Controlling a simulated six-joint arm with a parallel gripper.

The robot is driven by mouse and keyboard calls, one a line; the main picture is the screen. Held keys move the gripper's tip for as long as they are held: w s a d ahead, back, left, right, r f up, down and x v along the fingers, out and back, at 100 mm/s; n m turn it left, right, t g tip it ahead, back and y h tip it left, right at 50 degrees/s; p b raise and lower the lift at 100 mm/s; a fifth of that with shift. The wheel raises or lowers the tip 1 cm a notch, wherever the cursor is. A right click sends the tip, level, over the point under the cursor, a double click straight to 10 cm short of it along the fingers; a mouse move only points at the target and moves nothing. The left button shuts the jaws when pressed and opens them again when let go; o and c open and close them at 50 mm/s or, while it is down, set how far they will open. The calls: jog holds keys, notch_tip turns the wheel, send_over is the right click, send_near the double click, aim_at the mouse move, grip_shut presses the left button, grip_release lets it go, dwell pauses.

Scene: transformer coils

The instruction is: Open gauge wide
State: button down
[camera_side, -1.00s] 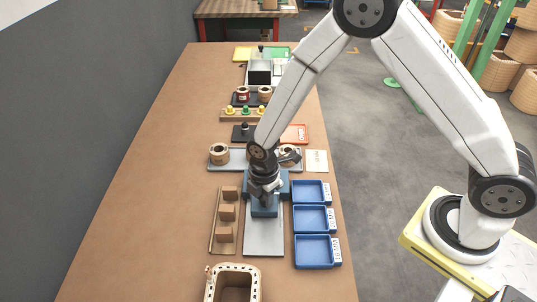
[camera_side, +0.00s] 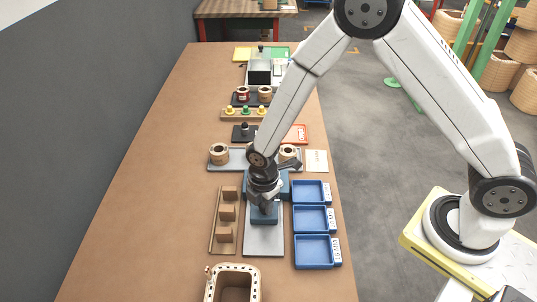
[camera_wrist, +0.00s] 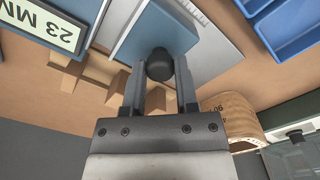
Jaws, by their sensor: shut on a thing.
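The gauge is a grey plate (camera_side: 264,240) with a blue fixed jaw (camera_side: 283,184) at its far end and a blue sliding jaw (camera_side: 264,216) nearer the camera. In the wrist view, the blue slide (camera_wrist: 172,36) carries a dark round knob (camera_wrist: 159,65). My gripper (camera_wrist: 160,72) is shut on this knob, one finger on each side. In the side view my gripper (camera_side: 264,203) points down over the slide and hides the knob. A display (camera_wrist: 50,25) reading 23 MM shows in the wrist view.
Several blue trays (camera_side: 314,236) stand right of the gauge. A wooden rack (camera_side: 225,244) with brown blocks is on its left. A coil form (camera_side: 234,268) stands at the near edge. Two coils (camera_side: 219,153) sit on a grey plate behind. The left of the table is clear.

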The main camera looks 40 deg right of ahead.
aim_at(264, 239)
jog(key=s+a, duration=0.4)
jog(key=shift+s+a, duration=0.25)
jog(key=shift+a, duration=0.05)
jog(key=shift+c, duration=1.8)
grip_release()
jog(key=shift+r, duration=0.15)
notch_tip(264, 239, up, 8)
jog(key=shift+f, duration=0.2)
